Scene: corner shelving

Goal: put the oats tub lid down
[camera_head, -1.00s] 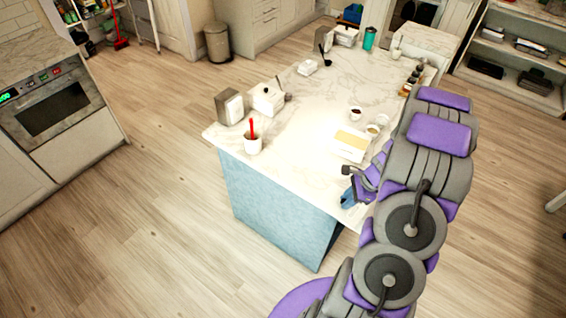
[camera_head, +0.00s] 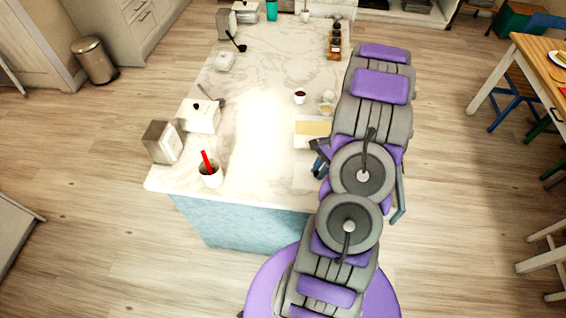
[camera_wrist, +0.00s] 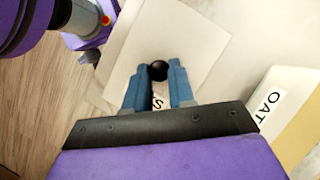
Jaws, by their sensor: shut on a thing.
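The oats tub lid (camera_wrist: 190,40) is a pale square plate with a black knob. In the wrist view my gripper (camera_wrist: 158,66) is shut on this knob, its two blue fingers on either side. Part of a label with an "S" shows between the fingers. The open oats tub (camera_wrist: 300,120), a pale box with tan contents and an "OAT" label, is at the right of the wrist view. In the head view the tub (camera_head: 313,131) stands on the counter, left of my arm. There my arm hides most of my gripper. I cannot tell whether the lid touches the counter.
The marble counter (camera_head: 255,125) has clear room in its middle. A white cup with a red utensil (camera_head: 210,175), a metal dispenser (camera_head: 162,143) and a white canister (camera_head: 200,116) stand at its left. A dark-filled cup (camera_head: 299,96) is behind the tub.

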